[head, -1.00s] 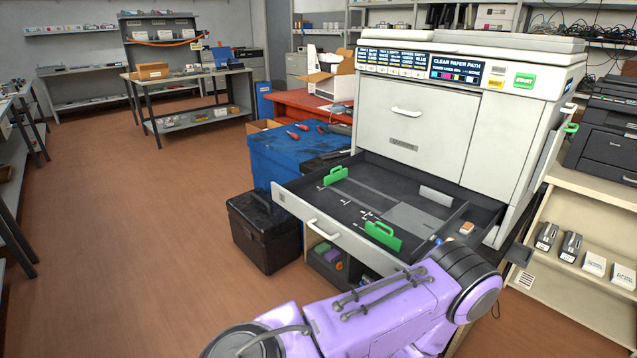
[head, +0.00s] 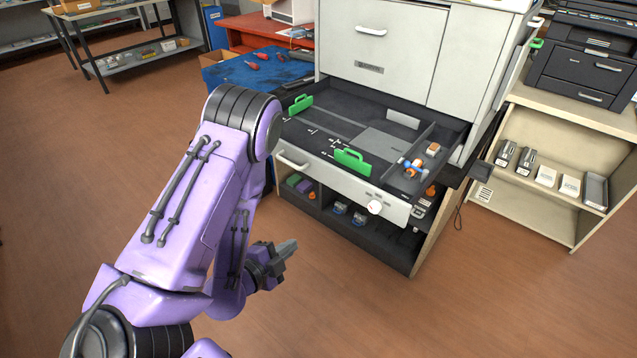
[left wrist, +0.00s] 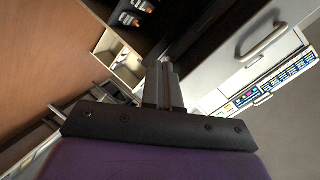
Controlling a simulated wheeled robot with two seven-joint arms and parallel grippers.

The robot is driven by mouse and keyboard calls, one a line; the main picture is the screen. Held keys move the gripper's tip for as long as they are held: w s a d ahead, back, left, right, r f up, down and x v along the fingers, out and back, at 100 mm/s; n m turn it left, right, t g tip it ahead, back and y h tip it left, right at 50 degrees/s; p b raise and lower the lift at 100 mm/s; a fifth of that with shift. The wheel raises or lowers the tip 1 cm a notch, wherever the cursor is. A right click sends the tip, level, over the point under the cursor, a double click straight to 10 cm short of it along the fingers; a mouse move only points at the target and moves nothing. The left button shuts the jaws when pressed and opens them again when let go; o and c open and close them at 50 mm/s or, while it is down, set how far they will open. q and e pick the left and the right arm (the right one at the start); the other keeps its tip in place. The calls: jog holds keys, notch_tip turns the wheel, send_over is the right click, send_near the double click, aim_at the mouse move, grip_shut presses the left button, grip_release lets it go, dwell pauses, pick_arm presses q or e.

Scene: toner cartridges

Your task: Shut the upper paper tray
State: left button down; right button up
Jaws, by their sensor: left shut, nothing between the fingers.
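The upper paper tray (head: 335,134) is pulled out of the white printer (head: 385,48). It is a dark, shallow drawer with two green guides and a white front with a handle (head: 292,159) at its left and a round white knob (head: 375,207) at its right. Small orange and blue items lie in its right compartment. My left gripper (head: 287,248) is shut and empty, low in front of the tray and to its left, apart from it. Its fingers also show in the left wrist view (left wrist: 166,88). My right gripper is not in view.
Below the tray is an open dark cabinet (head: 345,235) holding small parts. A blue-covered table (head: 250,70) stands behind left. A cream shelf (head: 545,150) with cartridges stands at right. The brown floor in front is clear.

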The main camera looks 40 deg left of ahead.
pick_arm(q)
notch_tip(320, 180, up, 8)
jog(key=w+a+r+m+t+h, duration=0.1)
jog(key=a+m+t, duration=0.1)
jog(key=m+t, duration=0.35)
jog(key=m+g, duration=0.1)
jog(key=g, duration=0.1)
send_near(330, 180)
jog(key=w+p, duration=0.3)
jog(key=w, duration=0.2)
jog(key=shift+w+d+p, duration=0.1)
jog(key=shift+w+p, duration=0.3)
jog(key=shift+w, duration=0.5)
jog(key=shift+w+d+f, duration=0.1)
jog(key=shift+w, duration=0.05)
